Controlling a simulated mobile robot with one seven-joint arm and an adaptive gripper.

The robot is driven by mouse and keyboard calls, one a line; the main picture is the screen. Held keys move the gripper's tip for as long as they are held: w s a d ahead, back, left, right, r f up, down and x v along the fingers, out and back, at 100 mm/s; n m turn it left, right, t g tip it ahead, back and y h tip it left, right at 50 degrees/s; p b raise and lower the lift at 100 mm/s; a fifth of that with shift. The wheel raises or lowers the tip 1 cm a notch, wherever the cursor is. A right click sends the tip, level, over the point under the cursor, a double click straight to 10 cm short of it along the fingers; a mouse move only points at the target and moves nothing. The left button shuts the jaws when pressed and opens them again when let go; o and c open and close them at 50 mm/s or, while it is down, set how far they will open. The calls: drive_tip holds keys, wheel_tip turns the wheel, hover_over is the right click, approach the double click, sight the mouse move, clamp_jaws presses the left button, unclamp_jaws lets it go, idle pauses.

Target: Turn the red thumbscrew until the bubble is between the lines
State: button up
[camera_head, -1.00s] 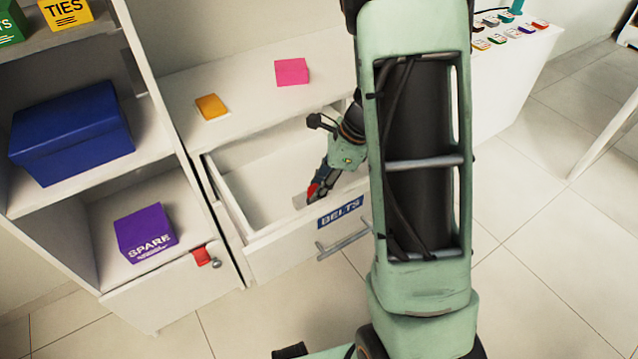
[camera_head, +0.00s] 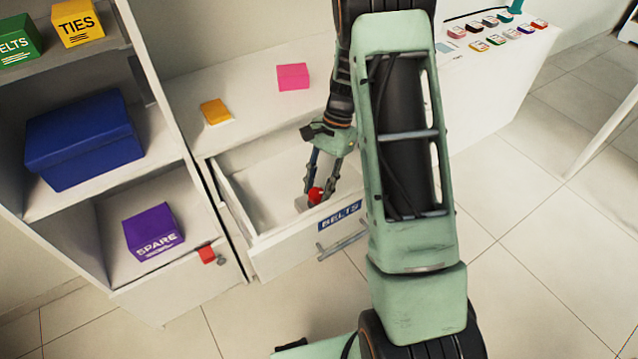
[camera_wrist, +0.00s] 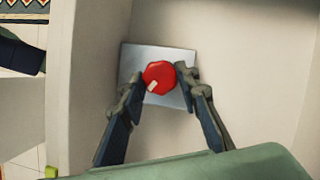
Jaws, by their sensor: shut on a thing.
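The red thumbscrew (camera_wrist: 158,76) is a round knob with a pale mark on its lower left edge in the wrist view. It sits on a light grey plate (camera_wrist: 178,100) inside the open drawer. My gripper (camera_wrist: 160,80) is shut on it, one finger on each side. In the head view the red knob (camera_head: 315,195) shows between the fingertips of my gripper (camera_head: 318,193), near the drawer's front. I cannot make out a bubble or lines in either view.
The open drawer (camera_head: 272,236) bears a BELTS label and its walls surround my gripper. A pink block (camera_head: 293,77) and an orange block (camera_head: 215,111) lie on the top above. Shelves with boxes, including a purple SPARE box (camera_head: 153,232), stand at left.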

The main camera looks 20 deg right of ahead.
drive_tip(key=n+h, duration=0.1)
drive_tip(key=n, duration=0.2)
drive_tip(key=n+g+h+p, duration=0.1)
drive_tip(key=n, duration=0.2)
drive_tip(key=shift+w+a, duration=0.15)
drive_tip(key=shift+n+p, duration=0.3)
drive_tip(key=o, duration=1.2)
drive_tip(key=shift+c, duration=0.2)
drive_tip(key=v, duration=1.2)
drive_tip(key=shift+w, duration=0.2)
drive_tip(key=shift+a, duration=0.1)
